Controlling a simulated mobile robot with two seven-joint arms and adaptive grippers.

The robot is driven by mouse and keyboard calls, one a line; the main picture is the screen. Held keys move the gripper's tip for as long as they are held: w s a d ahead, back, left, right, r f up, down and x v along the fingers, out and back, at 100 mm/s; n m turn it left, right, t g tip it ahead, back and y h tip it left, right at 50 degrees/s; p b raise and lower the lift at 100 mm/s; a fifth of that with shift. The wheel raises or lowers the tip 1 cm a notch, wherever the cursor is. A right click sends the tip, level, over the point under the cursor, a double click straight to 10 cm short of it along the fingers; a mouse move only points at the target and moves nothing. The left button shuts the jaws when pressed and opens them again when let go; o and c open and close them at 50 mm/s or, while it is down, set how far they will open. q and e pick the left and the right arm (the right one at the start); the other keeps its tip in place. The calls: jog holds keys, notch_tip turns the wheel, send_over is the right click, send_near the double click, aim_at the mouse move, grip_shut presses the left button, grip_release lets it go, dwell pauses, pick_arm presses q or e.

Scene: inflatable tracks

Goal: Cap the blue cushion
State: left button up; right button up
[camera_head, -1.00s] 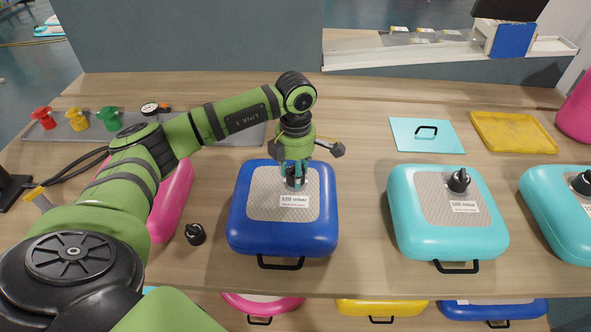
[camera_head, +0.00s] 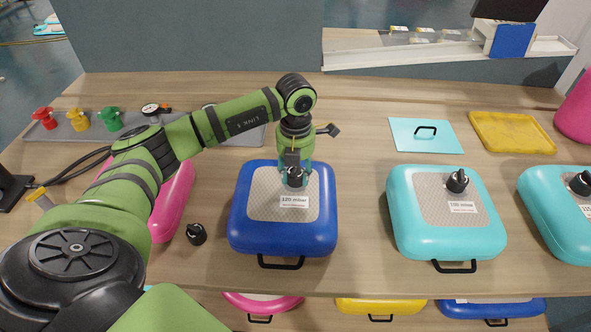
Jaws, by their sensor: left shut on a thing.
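The blue cushion (camera_head: 283,233) lies on the table in the middle, with a grey patch on top and a white label reading 120 mbar. My left gripper (camera_head: 294,179) points down over the patch. It is shut on a black cap (camera_head: 295,178) at the cushion's valve spot. The gripper hides the valve, so I cannot tell how fully the cap is seated. Another black cap (camera_head: 196,234) stands on the table left of the cushion. My right gripper is not in view.
Two turquoise cushions (camera_head: 447,238) with black caps sit to the right. A pink cushion (camera_head: 176,200) lies partly behind my left arm. Red, yellow and green valve pieces (camera_head: 80,121) stand on a grey tray at the back left. A turquoise lid (camera_head: 405,143) and yellow tray (camera_head: 512,133) lie behind.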

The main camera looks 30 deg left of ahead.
pick_arm(q)
jog(key=o, duration=1.1)
notch_tip(320, 180, up, 12)
